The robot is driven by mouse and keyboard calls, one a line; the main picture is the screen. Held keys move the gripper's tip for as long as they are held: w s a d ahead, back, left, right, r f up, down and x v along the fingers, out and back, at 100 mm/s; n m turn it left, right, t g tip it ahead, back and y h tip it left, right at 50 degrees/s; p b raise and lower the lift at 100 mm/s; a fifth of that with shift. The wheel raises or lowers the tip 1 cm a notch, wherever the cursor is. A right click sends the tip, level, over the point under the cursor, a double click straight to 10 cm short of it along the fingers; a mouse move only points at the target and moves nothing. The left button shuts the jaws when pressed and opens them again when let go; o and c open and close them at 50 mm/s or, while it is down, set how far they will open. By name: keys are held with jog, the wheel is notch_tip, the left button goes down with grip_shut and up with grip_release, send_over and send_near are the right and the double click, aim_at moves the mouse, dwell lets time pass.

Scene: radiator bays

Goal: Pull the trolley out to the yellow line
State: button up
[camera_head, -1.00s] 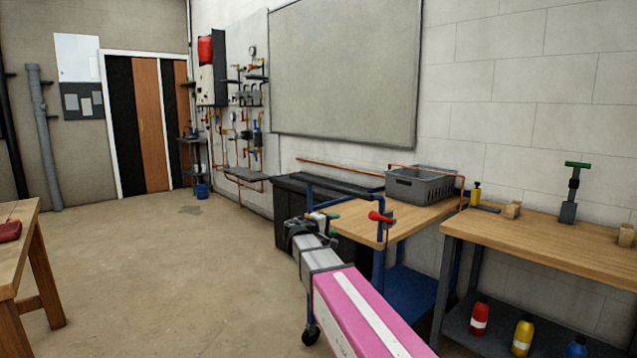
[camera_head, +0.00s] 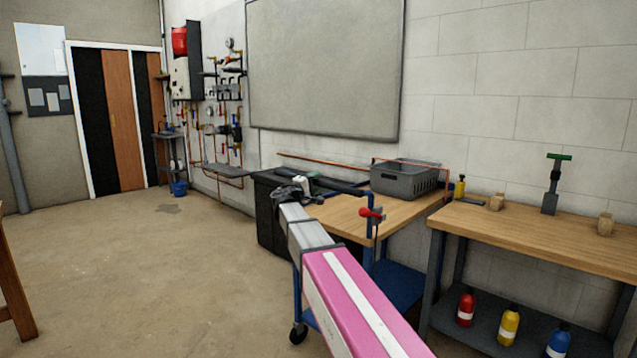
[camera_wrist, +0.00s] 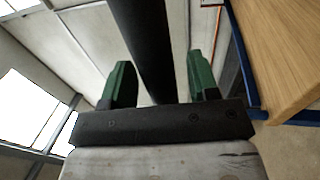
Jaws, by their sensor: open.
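The trolley has a blue frame, a wooden top (camera_head: 345,217), a blue lower shelf (camera_head: 402,283), a dark push handle (camera_head: 337,185) and a caster at its near left. A red knob (camera_head: 371,213) sits on its near upright. My gripper (camera_head: 305,181) is at the handle's left part, partly hidden by my own wrist. In the wrist view my gripper (camera_wrist: 161,82) is open, with the dark handle bar (camera_wrist: 145,45) passing between its two green fingers. A gap shows beside the bar; I cannot tell whether either finger touches it. No yellow line is in view.
A grey basket (camera_head: 405,177) and a copper pipe (camera_head: 325,162) are on or above the trolley top. A workbench (camera_head: 545,235) with bottles below stands close at right. A black cabinet (camera_head: 270,220) is behind the trolley. The concrete floor (camera_head: 140,270) at left is open.

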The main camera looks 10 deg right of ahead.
jog(key=shift+x, duration=0.8)
jog(key=shift+c, duration=0.4)
grip_shut()
jog(key=shift+s, duration=0.1)
